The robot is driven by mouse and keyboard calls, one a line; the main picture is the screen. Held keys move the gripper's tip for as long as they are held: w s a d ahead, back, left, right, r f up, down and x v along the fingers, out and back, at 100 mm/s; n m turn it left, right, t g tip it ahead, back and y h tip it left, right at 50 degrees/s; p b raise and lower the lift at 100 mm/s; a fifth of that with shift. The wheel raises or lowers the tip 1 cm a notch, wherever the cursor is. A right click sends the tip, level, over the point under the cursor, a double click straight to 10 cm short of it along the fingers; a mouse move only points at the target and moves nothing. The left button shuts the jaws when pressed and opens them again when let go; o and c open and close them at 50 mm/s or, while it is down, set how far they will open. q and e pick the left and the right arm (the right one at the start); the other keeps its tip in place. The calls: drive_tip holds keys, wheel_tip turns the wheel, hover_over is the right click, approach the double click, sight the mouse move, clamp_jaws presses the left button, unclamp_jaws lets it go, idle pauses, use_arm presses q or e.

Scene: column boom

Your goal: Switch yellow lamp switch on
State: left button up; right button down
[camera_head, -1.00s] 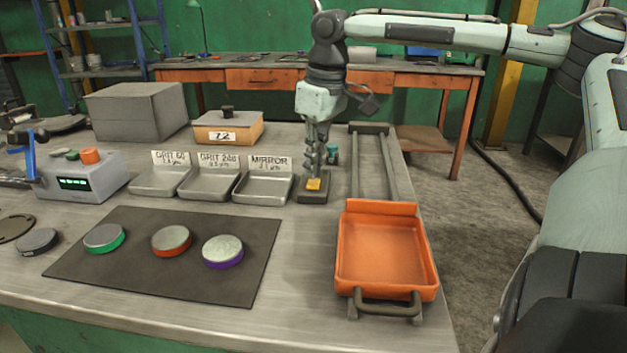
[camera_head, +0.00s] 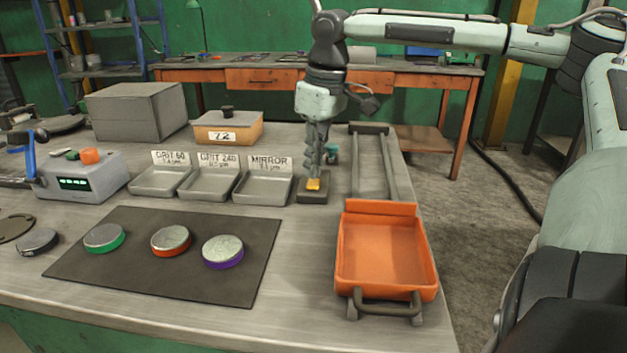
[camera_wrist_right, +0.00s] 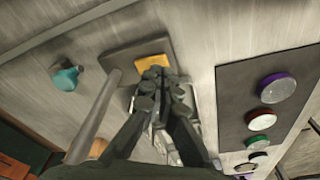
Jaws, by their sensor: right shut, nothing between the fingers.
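The yellow lamp switch (camera_head: 314,184) is a small yellow rocker on a dark base block (camera_head: 313,197) standing on the bench, right of the MIRROR tray. My right gripper (camera_head: 314,174) points straight down with its fingertips at the yellow switch; whether they touch it I cannot tell. In the right wrist view the shut, empty fingers (camera_wrist_right: 156,74) end at the edge of the yellow switch (camera_wrist_right: 150,62) and cover part of it. My left gripper is not in view.
An orange tray (camera_head: 384,250) on rails stands right of the switch. Three labelled metal trays (camera_head: 262,190) stand to its left. A small teal object (camera_head: 331,154) stands just behind. A dark mat (camera_head: 150,275) with three round discs lies in front.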

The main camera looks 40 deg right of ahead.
sight(314, 185)
drive_tip(key=shift+f, duration=1.05)
idle(0.4)
drive_tip(key=shift+r, duration=3.55)
